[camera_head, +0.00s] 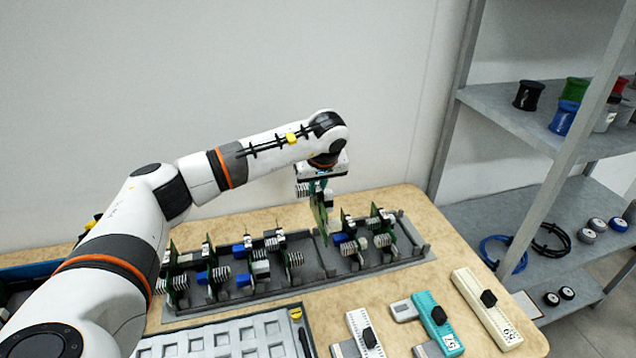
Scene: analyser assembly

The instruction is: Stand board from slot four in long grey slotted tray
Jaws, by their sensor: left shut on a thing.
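The long grey slotted tray (300,284) lies across the back of the table, with several green boards standing in it. My left gripper (319,190) reaches over the tray from above and is shut on a green board (320,213). This board hangs upright and slightly tilted at a gap between the standing boards left and right of it. Its lower edge is close to the tray; I cannot tell whether it is in a slot. Slot numbers cannot be read. My right gripper is not in view.
A light grey compartment tray (230,338) lies at the front. To its right are a white device (366,335), a teal device (436,318) and a cream device (487,308). A metal shelf (535,135) with spools and cables stands at right. A wall is behind the table.

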